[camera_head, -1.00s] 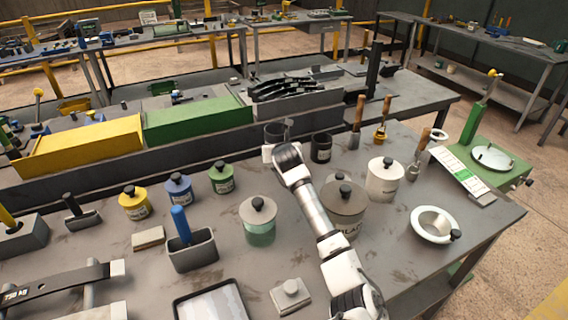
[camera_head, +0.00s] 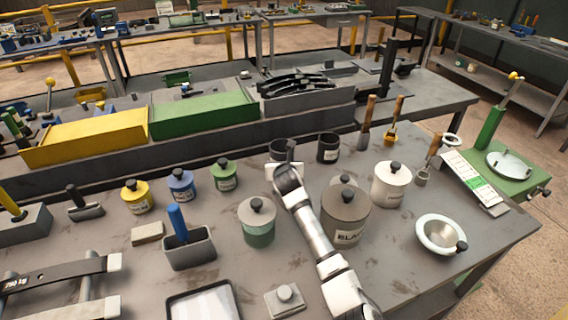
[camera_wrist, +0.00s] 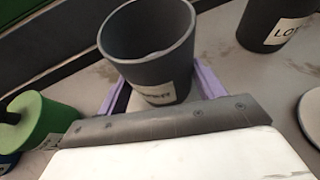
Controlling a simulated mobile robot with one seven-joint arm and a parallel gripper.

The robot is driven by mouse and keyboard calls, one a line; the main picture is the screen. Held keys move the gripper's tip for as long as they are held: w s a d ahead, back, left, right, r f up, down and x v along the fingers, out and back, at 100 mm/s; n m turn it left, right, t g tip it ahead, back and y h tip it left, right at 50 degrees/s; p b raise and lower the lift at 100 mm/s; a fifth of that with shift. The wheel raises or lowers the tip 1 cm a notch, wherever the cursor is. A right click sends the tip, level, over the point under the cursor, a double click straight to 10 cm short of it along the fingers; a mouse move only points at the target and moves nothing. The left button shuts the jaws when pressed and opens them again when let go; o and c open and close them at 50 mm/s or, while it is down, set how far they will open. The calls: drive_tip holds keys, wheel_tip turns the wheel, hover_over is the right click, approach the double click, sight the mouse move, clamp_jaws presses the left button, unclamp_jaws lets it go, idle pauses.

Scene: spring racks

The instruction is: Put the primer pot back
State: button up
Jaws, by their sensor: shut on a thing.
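The primer pot (camera_wrist: 150,45) is a dark grey, open-topped cup with a white label, partly readable in the wrist view. My gripper (camera_wrist: 158,88) is shut on it, with a purple finger on each side of its lower body. In the head view the pot (camera_head: 279,151) shows only in part behind my wrist, near the bench's rear ledge. It looks upright. I cannot tell whether its base touches the bench.
A black labelled pot (camera_head: 327,148) stands just right of the held pot. A green lidded pot (camera_head: 224,175) stands to its left, beside blue and yellow ones. A large grey lidded can (camera_head: 345,220) is close to my arm. The long rear ledge (camera_head: 215,142) runs behind.

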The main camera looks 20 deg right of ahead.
drive_tip(key=o, duration=0.9)
drive_tip(key=shift+f, duration=0.2)
drive_tip(key=o, duration=0.5)
drive_tip(key=shift+r, duration=0.1)
drive_tip(key=shift+c, duration=0.2)
drive_tip(key=shift+r, duration=0.1)
drive_tip(key=b+v, duration=0.1)
drive_tip(key=v, duration=1.1)
drive_tip(key=shift+a, duration=0.1)
